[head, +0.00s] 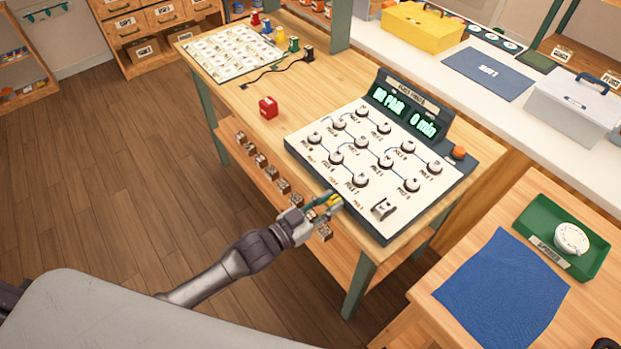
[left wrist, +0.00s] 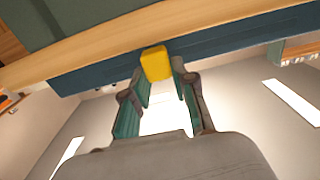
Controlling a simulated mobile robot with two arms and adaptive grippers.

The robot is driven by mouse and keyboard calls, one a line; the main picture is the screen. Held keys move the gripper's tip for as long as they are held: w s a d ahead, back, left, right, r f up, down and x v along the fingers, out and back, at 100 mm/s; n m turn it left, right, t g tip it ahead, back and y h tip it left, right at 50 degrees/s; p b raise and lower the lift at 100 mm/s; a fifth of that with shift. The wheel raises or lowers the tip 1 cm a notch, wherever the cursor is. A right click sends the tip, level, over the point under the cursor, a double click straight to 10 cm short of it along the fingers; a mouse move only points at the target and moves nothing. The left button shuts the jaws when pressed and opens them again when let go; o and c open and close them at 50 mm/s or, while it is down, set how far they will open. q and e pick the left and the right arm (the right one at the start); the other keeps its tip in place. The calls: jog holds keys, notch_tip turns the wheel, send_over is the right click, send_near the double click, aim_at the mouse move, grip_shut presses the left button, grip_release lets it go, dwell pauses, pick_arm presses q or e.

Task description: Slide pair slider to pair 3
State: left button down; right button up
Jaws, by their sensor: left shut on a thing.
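The dial panel (head: 345,190) has a white sloped face with several round knobs. Its display (head: 405,110) reads "NO PAIR" and "0 min". The yellow slider knob (head: 335,200) is at the panel's front left edge. My left gripper (head: 328,205) is shut on it, reaching in from the front. In the left wrist view, the yellow slider knob (left wrist: 156,62) shows between the fingertips of my left gripper (left wrist: 160,76), against the panel's dark edge (left wrist: 100,75). Small labels along the panel's front edge are too small to read surely. My right gripper is out of view.
A red block (head: 268,107) stands on the wooden table left of the panel. Small wooden blocks (head: 262,161) line the shelf below the table's front edge. A side table at right holds a blue cloth (head: 502,280) and a green tray (head: 530,222).

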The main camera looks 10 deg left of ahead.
aim_at(355, 212)
pick_arm(q)
jog(key=shift+s+d+p, duration=0.2)
jog(key=shift+s+d, duration=0.65)
jog(key=shift+d, duration=0.2)
jog(key=shift+s+d+p, duration=0.15)
jog(key=shift+s+d, duration=0.65)
jog(key=shift+d, duration=0.25)
jog(key=c, duration=0.9)
grip_release()
jog(key=shift+s+d, duration=0.1)
jog(key=shift+s+a, duration=0.25)
jog(key=shift+a, duration=0.1)
jog(key=v, duration=1.1)
jog(key=shift+s, duration=0.1)
